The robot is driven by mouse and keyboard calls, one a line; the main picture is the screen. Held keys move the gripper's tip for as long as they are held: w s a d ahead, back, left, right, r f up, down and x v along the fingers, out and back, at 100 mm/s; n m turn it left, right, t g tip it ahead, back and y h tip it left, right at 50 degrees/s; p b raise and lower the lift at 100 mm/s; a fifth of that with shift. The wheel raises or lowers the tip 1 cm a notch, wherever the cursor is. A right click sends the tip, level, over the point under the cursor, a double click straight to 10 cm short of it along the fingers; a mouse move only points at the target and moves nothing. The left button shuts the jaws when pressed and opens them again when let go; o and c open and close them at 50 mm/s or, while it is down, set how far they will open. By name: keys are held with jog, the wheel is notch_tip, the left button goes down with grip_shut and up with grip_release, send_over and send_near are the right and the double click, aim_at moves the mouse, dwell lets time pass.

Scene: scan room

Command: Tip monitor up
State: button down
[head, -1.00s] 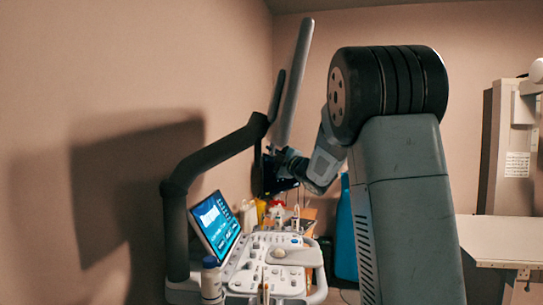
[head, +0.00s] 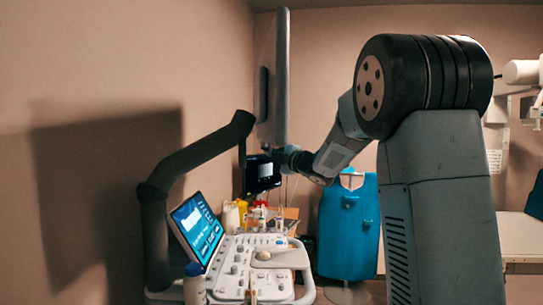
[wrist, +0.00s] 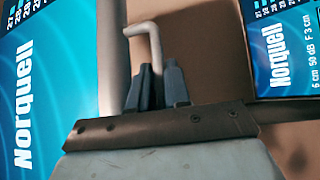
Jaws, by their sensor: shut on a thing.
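The monitor (head: 282,80) shows nearly edge-on in the head view, a tall grey slab standing close to vertical on a black jointed support arm (head: 200,152). My gripper (head: 290,158) is at its lower edge. In the wrist view my gripper (wrist: 152,80) is shut around a pale bent handle (wrist: 143,30); the exact contact is partly hidden behind the fingers. A blue screen face lettered "Norquell" (wrist: 25,95) fills the left of the wrist view, and a similar blue face (wrist: 283,50) shows at the right.
Below stands the ultrasound console (head: 250,265) with a lit tilted touch panel (head: 196,228). Bottles and a yellow container (head: 241,208) stand behind it. A blue apron-like item (head: 348,228) is at the back. A wall (head: 130,90) lies close on the left.

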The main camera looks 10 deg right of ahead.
jog(key=shift+w+f, duration=0.1)
jog(key=shift+f, duration=0.05)
jog(key=c, duration=1.5)
grip_release()
jog(key=shift+o, duration=0.2)
jog(key=shift+a, duration=0.1)
jog(key=v, duration=1.3)
jog(key=shift+s+d, duration=0.25)
jog(key=shift+s, duration=0.05)
